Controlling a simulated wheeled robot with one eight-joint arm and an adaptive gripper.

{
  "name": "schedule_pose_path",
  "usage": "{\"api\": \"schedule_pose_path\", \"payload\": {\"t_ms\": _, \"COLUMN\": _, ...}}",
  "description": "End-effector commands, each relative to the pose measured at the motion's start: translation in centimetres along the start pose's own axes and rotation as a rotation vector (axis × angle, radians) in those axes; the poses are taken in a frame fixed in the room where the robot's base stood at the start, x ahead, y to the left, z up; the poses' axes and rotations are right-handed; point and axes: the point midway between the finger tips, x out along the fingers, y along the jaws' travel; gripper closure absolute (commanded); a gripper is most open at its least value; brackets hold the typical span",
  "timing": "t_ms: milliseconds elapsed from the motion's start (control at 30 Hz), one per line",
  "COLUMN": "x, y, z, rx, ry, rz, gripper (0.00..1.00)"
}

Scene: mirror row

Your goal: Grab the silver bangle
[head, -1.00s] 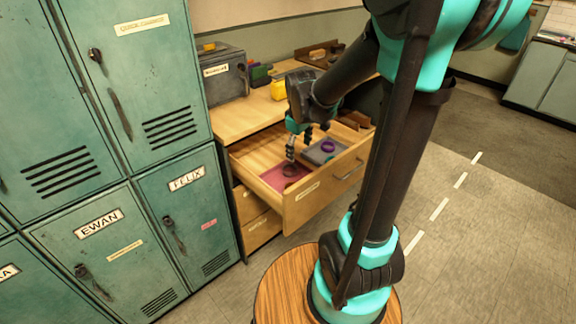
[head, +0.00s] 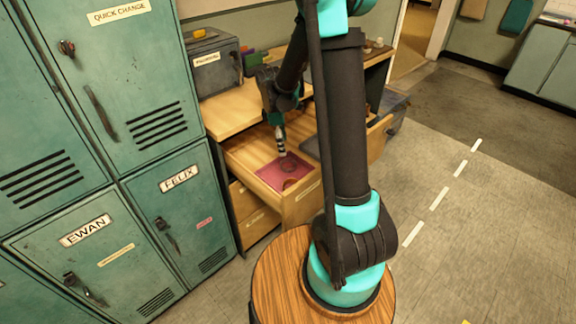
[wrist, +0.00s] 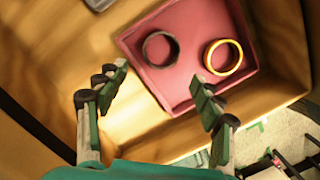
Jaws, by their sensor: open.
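In the wrist view, a dark grey bangle (wrist: 160,49) and a gold-yellow bangle (wrist: 223,57) lie flat and apart on a pink lined tray (wrist: 185,18). No bangle looks clearly silver; I cannot tell whether the dark one is it. The pink tray (head: 270,178) sits in the open drawer in the head view, with the bangles small and dim there. My gripper (wrist: 158,75) is open and empty, its fingers spread on the near side of the bangles, the dark one roughly ahead of the gap. In the head view my gripper (head: 281,146) hangs over the drawer, pointing down.
The wooden drawer (head: 300,205) stands pulled out below the desk top (head: 232,108). Its walls surround the trays. Green lockers (head: 165,215) stand close on the left. A grey metal box (head: 213,68) sits on the desk. My arm hides the drawer's right part. The floor at right is clear.

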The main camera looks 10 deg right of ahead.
Motion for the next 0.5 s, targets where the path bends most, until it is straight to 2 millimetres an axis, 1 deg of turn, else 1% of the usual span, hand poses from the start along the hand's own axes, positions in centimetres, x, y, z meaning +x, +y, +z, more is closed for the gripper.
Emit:
{"api": "schedule_pose_path", "payload": {"t_ms": 33, "x": 1.0, "y": 0.1, "z": 0.0, "rx": 0.001, "ry": 0.000, "rz": 0.000, "gripper": 0.33}}
{"api": "schedule_pose_path", "payload": {"t_ms": 133, "x": 2.5, "y": 0.0, "z": 0.0, "rx": 0.000, "ry": 0.000, "rz": 0.000, "gripper": 0.33}}
{"api": "schedule_pose_path", "payload": {"t_ms": 233, "x": 3.3, "y": 0.0, "z": 0.0, "rx": 0.000, "ry": 0.000, "rz": 0.000, "gripper": 0.33}}
{"api": "schedule_pose_path", "payload": {"t_ms": 400, "x": 4.2, "y": 0.0, "z": 0.1, "rx": 0.000, "ry": 0.000, "rz": 0.000, "gripper": 0.33}}
{"api": "schedule_pose_path", "payload": {"t_ms": 500, "x": 5.3, "y": 0.0, "z": 0.2, "rx": 0.001, "ry": 0.000, "rz": 0.000, "gripper": 0.33}}
